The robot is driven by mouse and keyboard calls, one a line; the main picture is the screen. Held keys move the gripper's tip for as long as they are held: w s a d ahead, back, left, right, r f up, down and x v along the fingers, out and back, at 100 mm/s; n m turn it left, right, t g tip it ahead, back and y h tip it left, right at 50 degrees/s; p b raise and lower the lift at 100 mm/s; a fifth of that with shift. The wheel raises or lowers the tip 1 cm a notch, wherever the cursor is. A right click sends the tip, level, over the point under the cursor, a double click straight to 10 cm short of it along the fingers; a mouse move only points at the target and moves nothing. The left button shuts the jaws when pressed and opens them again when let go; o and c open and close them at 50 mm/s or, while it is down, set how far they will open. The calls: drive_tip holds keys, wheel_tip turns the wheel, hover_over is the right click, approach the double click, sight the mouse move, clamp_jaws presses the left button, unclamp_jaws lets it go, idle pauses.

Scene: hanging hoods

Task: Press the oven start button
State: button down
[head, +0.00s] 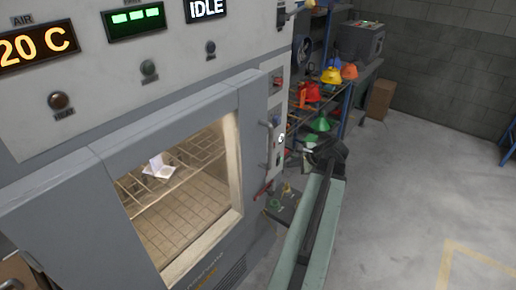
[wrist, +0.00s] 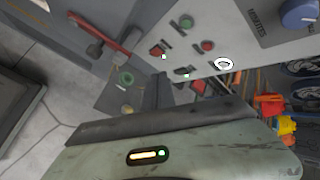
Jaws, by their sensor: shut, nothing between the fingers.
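The oven (head: 60,190) fills the left of the head view; its display (head: 207,9) reads IDLE. A narrow control panel (head: 276,105) runs down the right of its door. In the wrist view this panel (wrist: 240,40) is close and tilted. It carries a green button (wrist: 187,22), a red button (wrist: 207,46), another red control (wrist: 158,52) and a white ring (wrist: 223,64). The labels are too small to read, so I cannot tell which is start. My gripper (head: 324,152) is shut and empty, to the right of the panel and apparently apart from it.
A blue knob (wrist: 298,14) sits at the panel's end. A red handle (wrist: 105,33) sticks out beside the panel. Behind my arm is a rack with coloured hoods (head: 331,76). The grey floor (head: 420,190) on the right is clear.

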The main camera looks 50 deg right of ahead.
drive_tip(key=w, duration=0.8)
drive_tip(key=shift+w, duration=0.4)
idle(2.0)
drive_tip(key=shift+w, duration=0.4)
drive_tip(key=shift+w, duration=0.4)
idle(0.4)
drive_tip(key=shift+s, duration=0.8)
